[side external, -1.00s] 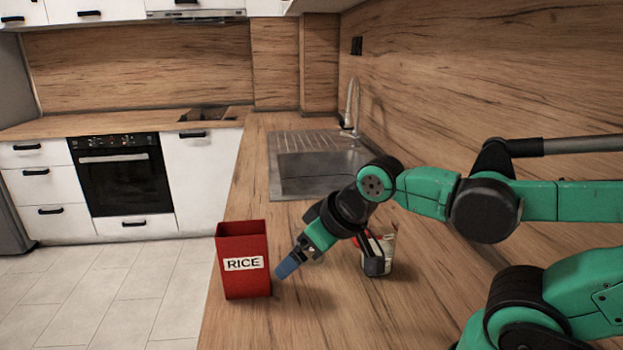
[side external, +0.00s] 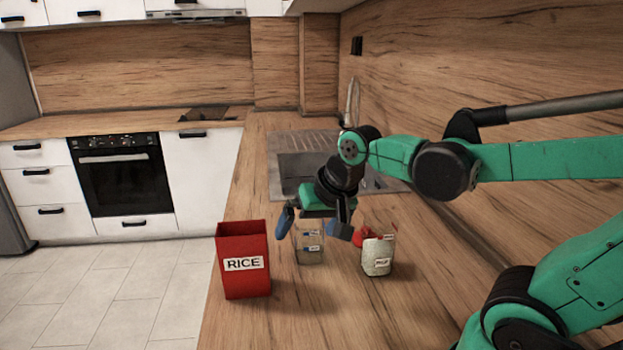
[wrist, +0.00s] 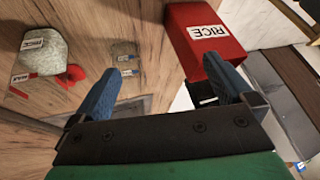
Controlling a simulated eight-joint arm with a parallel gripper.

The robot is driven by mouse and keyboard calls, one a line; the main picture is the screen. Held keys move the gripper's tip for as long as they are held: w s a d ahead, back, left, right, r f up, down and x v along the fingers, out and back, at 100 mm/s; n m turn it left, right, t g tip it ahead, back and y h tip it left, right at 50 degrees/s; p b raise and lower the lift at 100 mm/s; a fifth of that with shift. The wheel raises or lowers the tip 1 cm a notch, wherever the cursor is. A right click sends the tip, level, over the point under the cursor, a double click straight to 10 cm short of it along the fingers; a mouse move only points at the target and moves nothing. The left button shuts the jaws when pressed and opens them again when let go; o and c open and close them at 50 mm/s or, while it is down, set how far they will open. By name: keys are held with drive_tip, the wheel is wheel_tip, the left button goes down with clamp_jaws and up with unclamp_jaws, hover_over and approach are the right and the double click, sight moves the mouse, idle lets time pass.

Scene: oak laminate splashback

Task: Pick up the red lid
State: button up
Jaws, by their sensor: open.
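The red lid (wrist: 76,73) shows in the wrist view left of my left finger, beside a pale, rice-filled jar. In the side view the red lid (side external: 358,239) is partly hidden behind my right finger and by the jar (side external: 378,257). My gripper (side external: 310,229) is open and empty, fingers spread and pointing down over a clear container (side external: 309,252). In the wrist view the gripper (wrist: 165,72) has its blue fingers apart, with the lid outside them on the left. Whether the lid lies flat or leans is not clear.
A tall red RICE box (side external: 245,262) stands left of my gripper near the counter's left edge. The clear container sits on the counter between the box and the jar. A sink (side external: 285,180) lies behind. The front of the wooden counter (side external: 310,315) is clear.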

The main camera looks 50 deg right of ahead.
drive_tip(key=d+f+m+g, duration=0.2)
drive_tip(key=d+f+m, duration=0.1)
drive_tip(key=d+m, duration=0.5)
drive_tip(key=w+d+f+m+g, duration=0.1)
drive_tip(key=d+f+m, duration=0.1)
drive_tip(key=d+m, duration=0.6)
drive_tip(key=w+d+f+m+g, duration=0.1)
drive_tip(key=d+f+m+g, duration=0.1)
drive_tip(key=d+m, duration=0.6)
drive_tip(key=shift+f+m+g+y, duration=0.15)
drive_tip(key=shift+f+m, duration=0.25)
drive_tip(key=shift+m, duration=0.85)
drive_tip(key=shift+f+m+g+y, duration=0.15)
drive_tip(key=shift+f+m, duration=0.25)
drive_tip(key=shift+m, duration=0.85)
drive_tip(key=shift+s+d+f+m, duration=0.15)
drive_tip(key=shift+d+f+m, duration=0.05)
drive_tip(key=shift+f+m, duration=0.1)
drive_tip(key=shift+f, duration=2.7)
drive_tip(key=c, duration=0.9)
